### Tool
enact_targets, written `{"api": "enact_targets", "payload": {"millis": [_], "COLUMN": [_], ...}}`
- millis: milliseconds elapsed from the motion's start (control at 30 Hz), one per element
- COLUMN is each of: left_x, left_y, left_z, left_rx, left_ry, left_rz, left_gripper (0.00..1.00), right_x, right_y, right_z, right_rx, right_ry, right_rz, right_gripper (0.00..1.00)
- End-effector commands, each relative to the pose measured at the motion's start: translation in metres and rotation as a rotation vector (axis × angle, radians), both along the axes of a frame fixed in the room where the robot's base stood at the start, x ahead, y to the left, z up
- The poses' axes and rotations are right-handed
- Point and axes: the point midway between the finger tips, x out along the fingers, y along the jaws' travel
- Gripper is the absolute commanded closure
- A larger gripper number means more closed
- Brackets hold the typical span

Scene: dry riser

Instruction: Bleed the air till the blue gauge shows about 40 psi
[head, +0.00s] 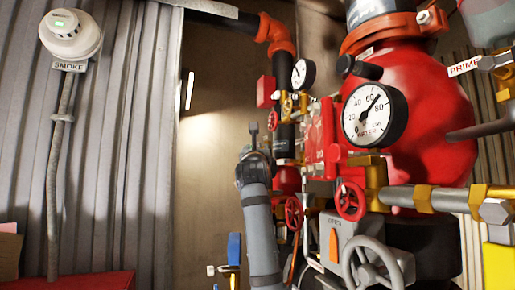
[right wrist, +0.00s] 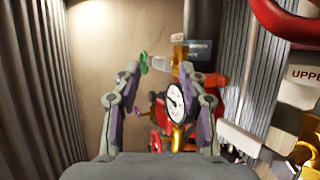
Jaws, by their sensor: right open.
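A large round gauge (head: 375,115) with a white face and dark rim sits in front of the red riser body. Its needle points up and right, near 60. A smaller gauge (head: 303,74) hangs further back; its reading is too small to tell. No blue rim shows clearly on either. My right gripper (head: 262,133) is raised in front of the pipework, left of the large gauge. In the right wrist view, its fingers are open with nothing between them. A gauge (right wrist: 175,103) and a small green handle (right wrist: 146,62) show beyond them. My left gripper is not in view.
Red handwheels (head: 350,200) and brass pipe (head: 425,199) crowd the right side. A grey handwheel (head: 372,264) stands low in front. A smoke detector (head: 70,36) is on the left wall. The bare back panel (head: 215,150) is clear.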

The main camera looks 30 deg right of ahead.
Motion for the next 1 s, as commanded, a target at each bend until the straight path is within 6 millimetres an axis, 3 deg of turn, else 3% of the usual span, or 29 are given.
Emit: {"api": "enact_targets", "payload": {"millis": [33, 200, 600, 900, 1000], "left_x": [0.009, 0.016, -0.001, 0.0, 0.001], "left_y": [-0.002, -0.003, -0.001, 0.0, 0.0], "left_z": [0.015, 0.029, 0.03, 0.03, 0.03], "left_rx": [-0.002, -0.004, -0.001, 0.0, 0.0], "left_ry": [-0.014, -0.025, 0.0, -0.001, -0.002], "left_rz": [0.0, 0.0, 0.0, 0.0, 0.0], "left_gripper": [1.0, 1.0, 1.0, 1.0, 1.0], "right_x": [0.007, 0.026, 0.034, 0.034, 0.034], "right_y": [-0.006, -0.019, -0.025, -0.025, -0.025], "right_z": [0.012, 0.019, 0.018, 0.018, 0.018], "right_rx": [0.001, 0.0, 0.0, -0.001, -0.001], "right_ry": [0.002, 0.001, -0.001, -0.001, -0.001], "right_rz": [-0.001, -0.001, 0.0, 0.0, 0.0], "right_gripper": [0.57, 0.57, 0.57, 0.97, 1.0]}}
